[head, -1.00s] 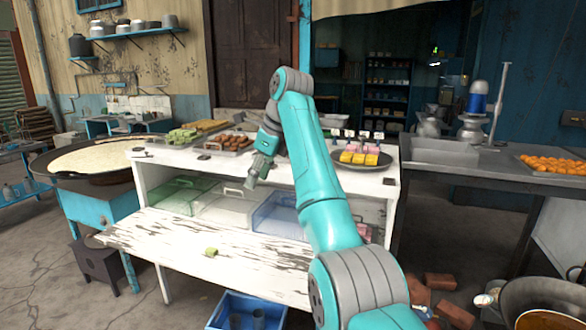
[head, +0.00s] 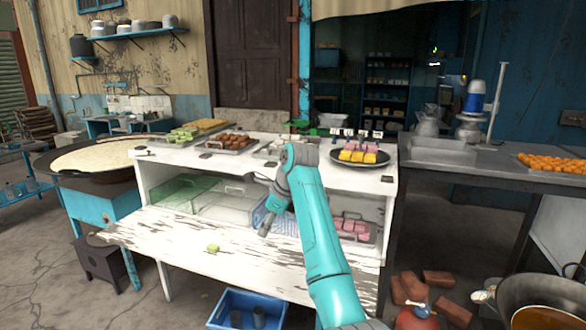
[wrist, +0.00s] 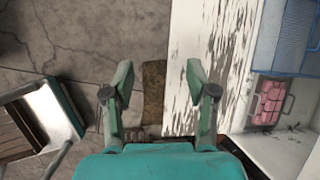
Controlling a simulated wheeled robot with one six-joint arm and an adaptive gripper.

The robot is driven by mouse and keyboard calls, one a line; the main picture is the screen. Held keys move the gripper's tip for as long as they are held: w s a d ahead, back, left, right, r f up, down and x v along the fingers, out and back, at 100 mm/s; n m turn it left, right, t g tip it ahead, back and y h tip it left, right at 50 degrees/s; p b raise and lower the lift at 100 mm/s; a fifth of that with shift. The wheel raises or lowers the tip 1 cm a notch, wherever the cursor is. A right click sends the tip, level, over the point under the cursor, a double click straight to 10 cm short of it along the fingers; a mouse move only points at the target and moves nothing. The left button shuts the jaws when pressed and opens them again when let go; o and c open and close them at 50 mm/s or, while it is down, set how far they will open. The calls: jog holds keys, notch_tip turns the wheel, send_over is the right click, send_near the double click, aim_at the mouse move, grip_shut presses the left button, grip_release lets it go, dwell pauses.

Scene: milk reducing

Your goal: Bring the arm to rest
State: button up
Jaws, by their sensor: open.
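My gripper (head: 265,225) hangs pointing down over the lower white shelf in the head view. In the wrist view my gripper (wrist: 160,78) has its two fingers wide apart with nothing between them. Cracked floor and the edge of the worn white shelf (wrist: 207,70) lie beyond the fingertips.
The white stall (head: 160,225) holds trays of sweets on top and clear boxes beneath. A small green sweet (head: 212,248) lies on the lower shelf. A blue crate (head: 262,297) is below. A wok (head: 548,290) and loose bricks (head: 438,278) are at right.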

jog(key=s+d+f+n+t, duration=0.1)
jog(key=s+d+f, duration=0.1)
jog(key=f, duration=0.8)
jog(key=s+d+f+n+t, duration=0.1)
jog(key=s+d+f+n, duration=0.15)
jog(key=f, duration=0.65)
jog(key=s+d+f+t, duration=0.1)
jog(key=d+f, duration=0.2)
jog(key=f, duration=0.7)
jog(key=s+d+f+n+t+h, duration=0.1)
jog(key=s+d+f+n+t, duration=0.2)
jog(key=s+f, duration=0.6)
jog(key=s+d+f+n+h, duration=0.1)
jog(key=s+d+f+n, duration=0.1)
jog(key=s+d+f, duration=0.75)
jog(key=s+d+r+n+t+h, duration=0.1)
jog(key=s+d+r+n+t, duration=0.15)
jog(key=s, duration=1.15)
jog(key=s+d+r+n+t, duration=0.1)
jog(key=s+r+n, duration=0.2)
jog(key=s, duration=1.1)
jog(key=s+d+r+n+t, duration=0.1)
jog(key=s+r+n, duration=0.2)
jog(key=s+r, duration=0.5)
jog(key=s+r+n+t+h, duration=0.1)
jog(key=s+r+n, duration=0.2)
jog(key=s+r, duration=0.5)
notch_tip(320, 180, up, 4)
jog(key=shift+s+d+f, duration=0.1)
jog(key=shift+s+d, duration=0.3)
